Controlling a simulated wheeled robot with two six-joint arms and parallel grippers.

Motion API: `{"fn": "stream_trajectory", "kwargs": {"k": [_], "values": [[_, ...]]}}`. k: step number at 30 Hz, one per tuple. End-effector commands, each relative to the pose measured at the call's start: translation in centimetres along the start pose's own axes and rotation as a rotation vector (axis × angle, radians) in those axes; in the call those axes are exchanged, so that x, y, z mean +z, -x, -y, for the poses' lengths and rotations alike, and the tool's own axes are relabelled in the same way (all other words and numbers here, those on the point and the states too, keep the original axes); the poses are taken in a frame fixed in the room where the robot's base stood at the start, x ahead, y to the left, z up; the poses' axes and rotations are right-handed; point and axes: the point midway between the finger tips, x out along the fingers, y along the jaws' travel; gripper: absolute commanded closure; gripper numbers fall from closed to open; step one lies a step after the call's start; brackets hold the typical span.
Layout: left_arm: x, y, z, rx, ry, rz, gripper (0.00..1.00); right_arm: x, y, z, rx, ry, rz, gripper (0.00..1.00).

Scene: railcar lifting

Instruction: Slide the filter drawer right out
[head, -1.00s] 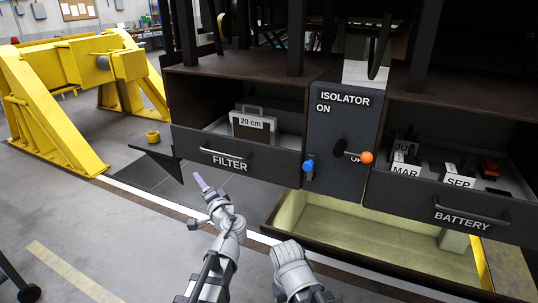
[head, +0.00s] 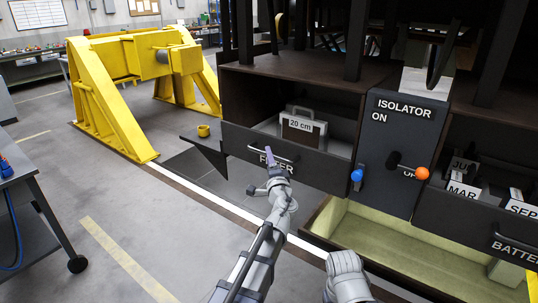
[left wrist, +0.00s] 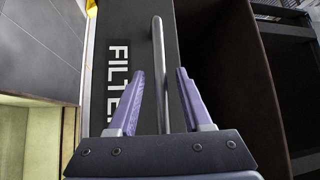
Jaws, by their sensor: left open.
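The filter drawer (head: 325,166) is a dark drawer at the middle of the head view, its inside visible over the front panel. Its bar handle (head: 285,158) runs across the front above the FILTER label, which my arm partly covers. In the left wrist view the handle (left wrist: 158,45) passes between the two purple fingers. My left gripper (head: 268,160) is open at the handle, with a finger on each side; I cannot tell whether either touches it. A case marked 20 cm (head: 302,129) stands in the drawer. My right gripper is not in view.
Right of the drawer is the isolator panel (head: 385,180) with a blue knob (head: 357,175) and an orange-tipped lever (head: 421,173). The battery drawer (head: 470,215) is farther right.

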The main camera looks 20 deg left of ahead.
Motion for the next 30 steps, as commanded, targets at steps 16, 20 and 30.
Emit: {"fn": "stream_trajectory", "kwargs": {"k": [16, 20, 30], "values": [[0.0, -1.82, 0.0, 0.0, 0.0, 0.0, 0.65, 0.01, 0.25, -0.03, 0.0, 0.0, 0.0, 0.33], [-0.01, -1.82, 0.0, 0.0, 0.0, 0.0, 0.8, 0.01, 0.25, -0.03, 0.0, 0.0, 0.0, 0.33], [-0.01, -1.81, -0.02, 0.0, 0.001, 0.0, 1.0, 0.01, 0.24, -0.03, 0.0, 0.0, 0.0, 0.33]]}}
